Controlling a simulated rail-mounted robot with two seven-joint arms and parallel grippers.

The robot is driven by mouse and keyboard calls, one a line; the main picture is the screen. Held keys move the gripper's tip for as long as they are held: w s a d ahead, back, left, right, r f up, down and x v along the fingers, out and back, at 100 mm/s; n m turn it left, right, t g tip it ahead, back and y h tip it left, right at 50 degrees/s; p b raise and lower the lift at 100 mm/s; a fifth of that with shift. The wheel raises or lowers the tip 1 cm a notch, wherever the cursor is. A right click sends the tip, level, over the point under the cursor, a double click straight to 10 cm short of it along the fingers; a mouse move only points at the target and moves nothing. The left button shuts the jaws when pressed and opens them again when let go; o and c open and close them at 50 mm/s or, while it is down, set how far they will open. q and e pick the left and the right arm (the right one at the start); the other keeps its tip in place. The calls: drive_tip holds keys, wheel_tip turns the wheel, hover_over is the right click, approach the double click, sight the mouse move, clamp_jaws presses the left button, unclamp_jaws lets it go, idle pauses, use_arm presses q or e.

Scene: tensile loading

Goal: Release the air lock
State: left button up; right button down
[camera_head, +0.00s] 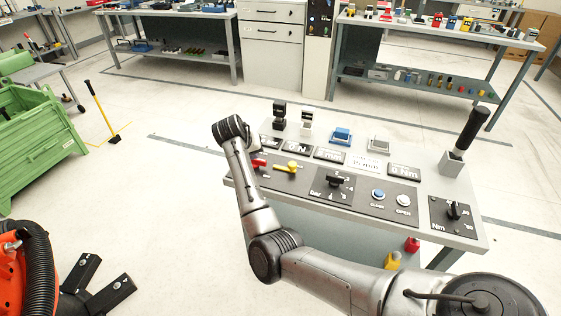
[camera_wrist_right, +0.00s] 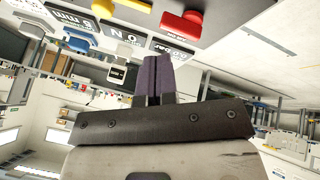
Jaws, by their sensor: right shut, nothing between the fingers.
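The control panel (camera_head: 375,214) is a grey bench top with several controls. A red knob (camera_head: 259,163) sits at its left end, partly behind my right arm, with a yellow handle (camera_head: 290,168) to its right. In the right wrist view the red knob (camera_wrist_right: 182,24) shows at the top, with the yellow handle (camera_wrist_right: 127,4) to its left. My right gripper (camera_wrist_right: 158,67) is shut and empty, its dark purple fingers together and apart from the red knob in the picture. In the head view my wrist covers it. No control is clearly readable as the air lock.
A bar dial (camera_head: 336,181), a blue close button (camera_head: 378,194), a white open button (camera_head: 403,200) and a tall black lever (camera_head: 469,130) are on the panel. A green crate (camera_head: 40,140) stands at left. The floor between is clear.

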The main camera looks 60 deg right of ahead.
use_arm(q)
drive_tip(key=shift+a, duration=0.25)
use_arm(e)
drive_tip(key=shift+s+d+f+m+g+h, duration=0.2)
drive_tip(key=shift+s+f+m+g+h, duration=0.1)
drive_tip(key=shift+s+m+g, duration=0.4)
drive_tip(key=b, duration=0.4)
approach(287, 168)
drive_tip(key=w+f, duration=0.2)
drive_tip(key=f, duration=0.1)
drive_tip(key=shift+w+d+f, duration=0.1)
drive_tip(key=shift+w+f, duration=0.15)
drive_tip(key=shift+f, duration=0.05)
drive_tip(key=shift+s+d+f+b, duration=0.25)
drive_tip(key=shift+s+d+b, duration=0.4)
drive_tip(key=shift+s+d, duration=0.7)
drive_tip(key=shift+s, duration=0.15)
use_arm(q)
wheel_tip(287, 168, down, 6)
drive_tip(key=shift+r, duration=0.1)
use_arm(e)
drive_tip(key=shift+r, duration=0.1)
